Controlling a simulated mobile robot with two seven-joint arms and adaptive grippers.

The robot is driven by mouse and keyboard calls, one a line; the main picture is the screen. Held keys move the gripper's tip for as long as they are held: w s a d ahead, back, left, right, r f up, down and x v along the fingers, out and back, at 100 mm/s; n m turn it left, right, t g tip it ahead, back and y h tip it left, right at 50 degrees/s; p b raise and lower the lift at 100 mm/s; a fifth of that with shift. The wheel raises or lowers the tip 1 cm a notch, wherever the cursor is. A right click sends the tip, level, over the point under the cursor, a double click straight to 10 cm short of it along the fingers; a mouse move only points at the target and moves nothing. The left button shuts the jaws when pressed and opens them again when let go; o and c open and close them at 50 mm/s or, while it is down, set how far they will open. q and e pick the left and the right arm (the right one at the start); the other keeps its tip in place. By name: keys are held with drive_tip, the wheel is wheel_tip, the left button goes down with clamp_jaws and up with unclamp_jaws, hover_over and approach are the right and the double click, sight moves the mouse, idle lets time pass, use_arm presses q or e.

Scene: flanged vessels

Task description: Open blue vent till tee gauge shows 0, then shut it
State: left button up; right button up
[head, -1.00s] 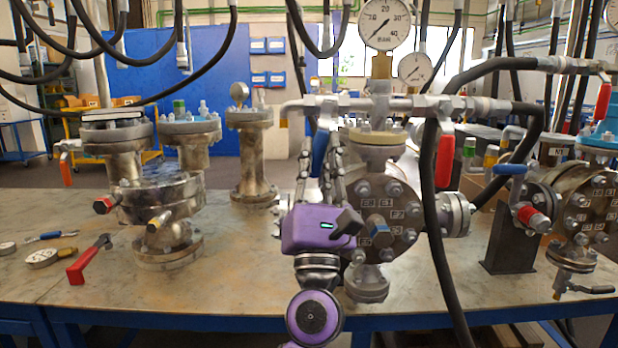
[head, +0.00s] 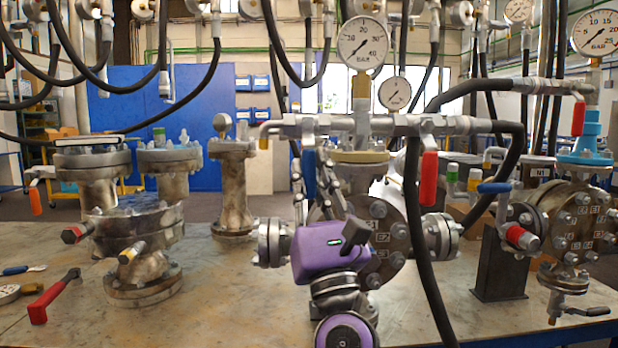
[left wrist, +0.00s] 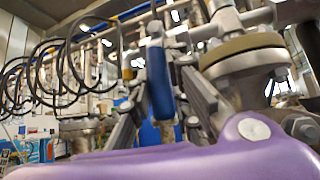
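The blue vent handle (head: 309,172) hangs down from the left end of the grey pipe manifold (head: 400,125) above the central vessel. My left gripper (head: 312,178) reaches up from below, with one finger on each side of this handle. In the left wrist view the blue handle (left wrist: 158,80) stands between the two fingers, which look open; I cannot tell whether either touches it. A large dial gauge (head: 362,43) and a smaller gauge (head: 394,93) sit above the manifold. Their needle readings are too small to tell surely. My right gripper is not in view.
A red handle (head: 429,178) and a black hose (head: 415,235) hang right of my gripper. Flanged vessels stand left (head: 130,215) and right (head: 575,215).

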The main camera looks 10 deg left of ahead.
use_arm(q)
drive_tip(key=o, duration=0.5)
drive_tip(key=shift+c, duration=0.2)
drive_tip(key=v, duration=1.2)
